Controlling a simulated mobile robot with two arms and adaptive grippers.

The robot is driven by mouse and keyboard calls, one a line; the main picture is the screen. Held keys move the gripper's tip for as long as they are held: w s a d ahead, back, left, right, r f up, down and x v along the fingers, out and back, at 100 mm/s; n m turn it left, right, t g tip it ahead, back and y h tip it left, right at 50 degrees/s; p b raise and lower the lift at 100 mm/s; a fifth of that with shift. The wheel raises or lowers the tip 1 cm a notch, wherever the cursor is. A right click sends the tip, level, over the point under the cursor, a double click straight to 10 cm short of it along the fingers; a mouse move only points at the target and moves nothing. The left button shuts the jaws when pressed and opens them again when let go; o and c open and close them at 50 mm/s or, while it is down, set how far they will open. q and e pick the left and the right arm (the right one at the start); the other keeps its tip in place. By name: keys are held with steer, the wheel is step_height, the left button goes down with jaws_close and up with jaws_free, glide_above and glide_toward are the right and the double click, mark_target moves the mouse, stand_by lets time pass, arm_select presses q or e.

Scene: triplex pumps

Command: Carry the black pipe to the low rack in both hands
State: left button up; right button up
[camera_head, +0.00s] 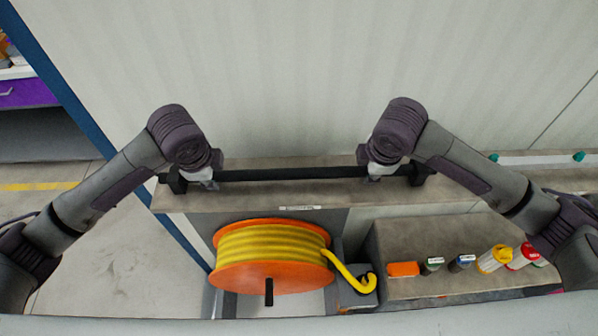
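The black pipe (290,174) lies level along the back of a grey-brown shelf (270,196) in the head view, close to the wall. Its ends lie at black supports, one at the left (176,182) and one at the right (418,174). My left gripper (206,181) is at the pipe just inside the left support. My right gripper (376,173) is at the pipe just inside the right support. Both point down over the pipe. Their wrists hide most of the fingers, so I cannot tell whether they are closed on it.
Below the shelf is an orange reel (228,278) of yellow hose. At its right, a lower shelf (410,240) holds an orange item (403,269) and several small bottles. A pale wall (290,80) stands close behind. Open floor (100,255) lies left, past a blue post (62,85).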

arm_select(q)
jaws_close()
arm_select(e)
jaws_close()
arm_select(q)
steer(key=shift+w+r, duration=0.1)
steer(key=shift+r, duration=0.1)
arm_select(e)
steer(key=shift+w+r, duration=0.1)
steer(key=shift+r, duration=0.1)
